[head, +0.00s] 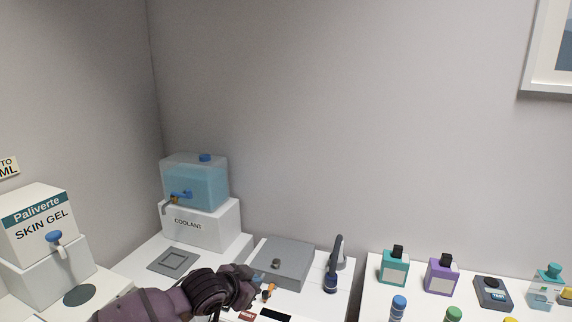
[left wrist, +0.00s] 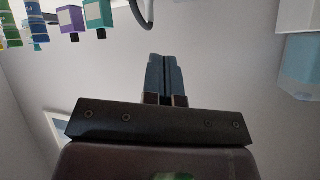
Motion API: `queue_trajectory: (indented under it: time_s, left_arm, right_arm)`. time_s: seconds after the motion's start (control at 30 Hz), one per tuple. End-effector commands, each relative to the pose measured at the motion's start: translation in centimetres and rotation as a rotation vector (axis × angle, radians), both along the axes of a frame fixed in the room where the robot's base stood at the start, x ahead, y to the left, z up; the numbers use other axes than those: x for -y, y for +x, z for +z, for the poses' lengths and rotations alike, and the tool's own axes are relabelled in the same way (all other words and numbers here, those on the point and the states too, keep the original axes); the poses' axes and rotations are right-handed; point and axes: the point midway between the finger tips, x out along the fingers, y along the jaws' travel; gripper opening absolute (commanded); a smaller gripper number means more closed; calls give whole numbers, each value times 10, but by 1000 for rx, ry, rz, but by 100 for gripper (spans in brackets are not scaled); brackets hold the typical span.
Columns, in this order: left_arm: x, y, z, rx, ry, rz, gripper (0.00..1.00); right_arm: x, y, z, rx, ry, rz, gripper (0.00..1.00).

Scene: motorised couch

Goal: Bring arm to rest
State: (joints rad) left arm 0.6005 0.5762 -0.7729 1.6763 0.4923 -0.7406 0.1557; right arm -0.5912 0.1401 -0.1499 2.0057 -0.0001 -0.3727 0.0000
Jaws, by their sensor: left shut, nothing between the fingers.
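My left arm, purple and black, comes in from the lower left in the head view. Its gripper (head: 258,287) is over the white counter, in front of the flat grey unit (head: 284,262). In the left wrist view the two dark blue-grey fingers (left wrist: 167,76) lie side by side, shut, with nothing between them. The wrist picture looks upside down, with bottles along its top edge. My right gripper is in neither view.
A coolant tank (head: 196,183) on a white block stands behind my arm. A skin gel box (head: 39,226) is at the left. A dark upright handset (head: 333,266) stands right of the grey unit. The right counter carries a teal bottle (head: 395,267), a purple bottle (head: 441,274) and other items.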

Motion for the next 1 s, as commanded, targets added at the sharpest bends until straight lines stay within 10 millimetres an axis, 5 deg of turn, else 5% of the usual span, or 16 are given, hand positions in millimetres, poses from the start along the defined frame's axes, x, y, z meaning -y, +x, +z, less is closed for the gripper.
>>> queue_trajectory:
  time_s: [0.23, 0.47, 0.77, 1.0]
  left_arm:
    - [-4, -33, 4, 194, -140, 27, 0]
    - [-43, -69, -9, 304, -204, 148, 0]
    - [-116, -136, -56, 309, -206, 376, 0]
    - [-173, -215, -113, 186, -173, 573, 0]
  right_arm:
    - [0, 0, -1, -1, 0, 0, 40]
    - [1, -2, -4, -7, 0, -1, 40]
    - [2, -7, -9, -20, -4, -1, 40]
    - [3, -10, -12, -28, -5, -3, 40]
